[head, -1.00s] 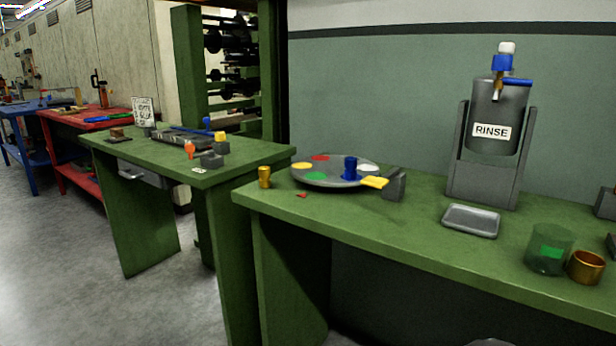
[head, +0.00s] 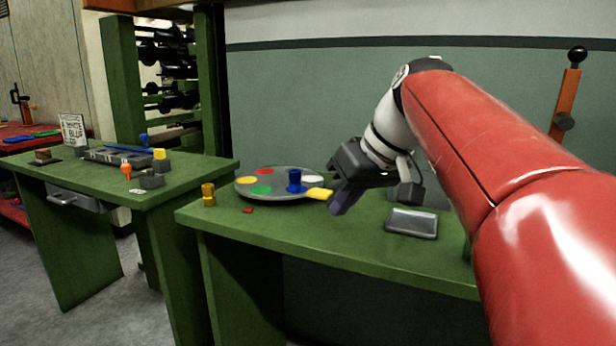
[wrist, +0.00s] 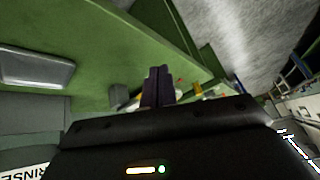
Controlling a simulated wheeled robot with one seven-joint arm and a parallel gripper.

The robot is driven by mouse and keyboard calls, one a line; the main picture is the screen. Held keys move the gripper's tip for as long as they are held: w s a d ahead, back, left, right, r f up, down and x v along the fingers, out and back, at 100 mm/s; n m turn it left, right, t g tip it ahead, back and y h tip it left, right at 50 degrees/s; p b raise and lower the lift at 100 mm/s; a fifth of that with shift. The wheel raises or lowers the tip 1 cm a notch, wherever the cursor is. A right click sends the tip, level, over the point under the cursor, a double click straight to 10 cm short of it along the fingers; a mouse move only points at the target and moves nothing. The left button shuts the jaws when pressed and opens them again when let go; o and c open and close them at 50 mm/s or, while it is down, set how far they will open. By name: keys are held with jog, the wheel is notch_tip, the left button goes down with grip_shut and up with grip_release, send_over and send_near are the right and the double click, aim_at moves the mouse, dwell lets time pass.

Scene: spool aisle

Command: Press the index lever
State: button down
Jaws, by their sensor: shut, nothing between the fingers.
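A round grey disc (head: 290,194) with coloured spots lies on the near green bench. The gripper hides the grey block beside the paddle in the head view. In the wrist view my shut fingers (wrist: 158,82) stand in the middle and largely cover the disc area.
An orange lever with a black knob (head: 577,54) rises behind my arm.

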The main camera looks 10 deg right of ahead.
jog(key=w+d+r+n+y, duration=0.3)
jog(key=w+d+r+n, duration=0.3)
jog(key=r, duration=0.5)
jog(key=shift+w+n+p, duration=0.3)
jog(key=shift+w+p, duration=0.1)
jog(key=shift+w, duration=0.05)
jog(key=shift+f, duration=0.1)
jog(key=b, duration=0.3)
send_over(314, 191)
jog(key=s+d, duration=0.2)
notch_tip(314, 191, down, 7)
jog(key=shift+d+f, duration=0.1)
jog(key=shift+d, duration=0.05)
notch_tip(314, 191, down, 2)
jog(key=shift+f+b, duration=0.25)
jog(key=shift+b, duration=0.5)
jog(key=shift+w+f, duration=0.1)
jog(key=shift+f, duration=0.55)
